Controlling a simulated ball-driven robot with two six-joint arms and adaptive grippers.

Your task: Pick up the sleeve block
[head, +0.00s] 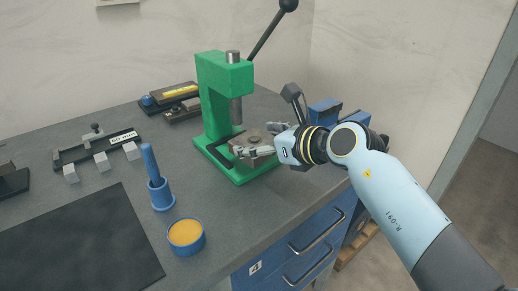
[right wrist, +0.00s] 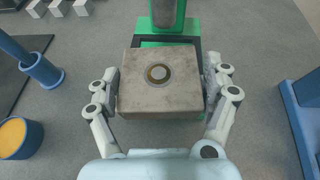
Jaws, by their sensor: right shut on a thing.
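The sleeve block (right wrist: 158,99) is a grey-brown square block with a round ringed bore in its top face. In the right wrist view it sits between the two fingers of my right gripper (right wrist: 160,92), one finger against each side. In the head view the block (head: 262,161) shows in part behind the fingers of my right gripper (head: 262,140), at the base of the green press (head: 218,100). The right gripper is shut on the block. I cannot tell whether the block touches the press base. My left gripper is not in view.
A blue cup with orange contents (head: 186,236) and a blue holder with a rod (head: 161,194) stand to the left. A black mat (head: 80,245) lies at the front left. Several small grey blocks (head: 103,162) stand by a rail.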

